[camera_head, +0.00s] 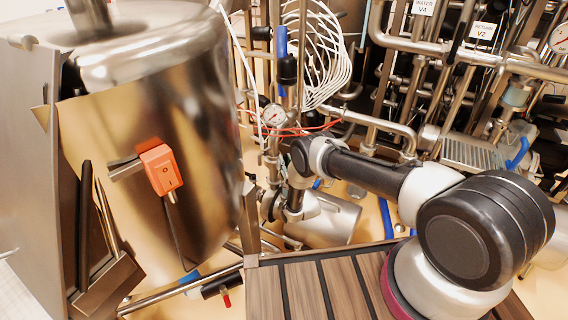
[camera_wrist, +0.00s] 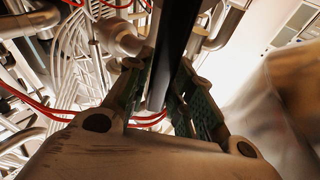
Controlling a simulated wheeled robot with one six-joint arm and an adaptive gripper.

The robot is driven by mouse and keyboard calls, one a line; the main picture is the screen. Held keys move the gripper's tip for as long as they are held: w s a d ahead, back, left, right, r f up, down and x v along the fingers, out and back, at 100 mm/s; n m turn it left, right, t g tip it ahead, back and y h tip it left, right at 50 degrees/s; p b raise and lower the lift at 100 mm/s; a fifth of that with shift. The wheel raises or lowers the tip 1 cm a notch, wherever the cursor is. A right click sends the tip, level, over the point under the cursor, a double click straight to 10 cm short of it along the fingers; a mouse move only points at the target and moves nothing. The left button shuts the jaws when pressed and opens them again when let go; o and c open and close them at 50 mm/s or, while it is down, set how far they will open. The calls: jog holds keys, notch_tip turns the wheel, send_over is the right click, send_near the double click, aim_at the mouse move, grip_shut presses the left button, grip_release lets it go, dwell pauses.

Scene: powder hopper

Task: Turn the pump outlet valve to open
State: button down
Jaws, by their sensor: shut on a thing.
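In the wrist view, my gripper (camera_wrist: 160,90) has its two green-padded fingers closed around a long black bar (camera_wrist: 178,40). The bar looks like the handle of the pump outlet valve and runs up between the fingers to the top edge. The valve body and the handle's angle to its pipe cannot be made out. In the head view, my arm reaches left to the pipework beside a shiny metal pump-like cylinder (camera_head: 330,222). My wrist hides the valve there, and the fingers cannot be told apart.
A large steel hopper (camera_head: 150,130) with an orange switch box (camera_head: 160,170) stands at left. A gauge (camera_head: 274,115), red cables (camera_head: 310,130) and white hoses (camera_head: 325,60) crowd the wrist. Dense pipes with labels V4 (camera_head: 424,7) and V2 (camera_head: 482,31) fill the back right.

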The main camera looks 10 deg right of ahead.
jog(key=shift+w+d+m, duration=0.2)
jog(key=shift+d+m, duration=0.1)
jog(key=shift+d, duration=0.4)
jog(key=c, duration=1.3)
grip_release()
jog(key=shift+d, duration=0.15)
jog(key=shift+s, duration=0.1)
jog(key=v, duration=1.1)
jog(key=shift+s+a+f, duration=0.15)
jog(key=shift+s+a, duration=0.1)
jog(key=shift+s, duration=0.2)
